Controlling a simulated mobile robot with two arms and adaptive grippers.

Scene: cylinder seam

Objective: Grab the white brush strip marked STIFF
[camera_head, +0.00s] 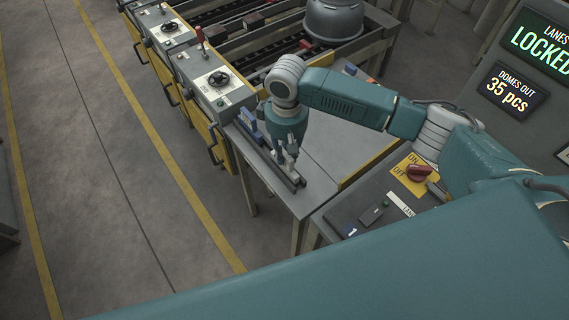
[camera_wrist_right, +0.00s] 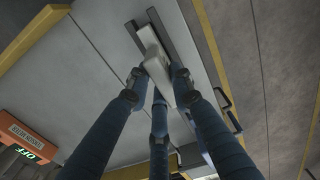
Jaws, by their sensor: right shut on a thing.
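My right gripper (camera_head: 288,164) reaches down over a dark rack (camera_head: 297,178) at the left edge of a grey table. In the right wrist view the fingers of my right gripper (camera_wrist_right: 168,72) are closed around a pale, whitish strip (camera_wrist_right: 150,38), which lies along the dark rack below. No STIFF marking is legible, and the fingers hide part of the strip. I cannot tell whether the strip is clear of the rack. My left gripper is not in view.
A blue piece (camera_head: 248,120) stands at the far end of the rack. The grey tabletop (camera_head: 325,150) to the right is mostly clear. A panel with a red knob (camera_head: 418,173) is at the near right. Yellow-sided machine units (camera_head: 212,85) stand behind the rack.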

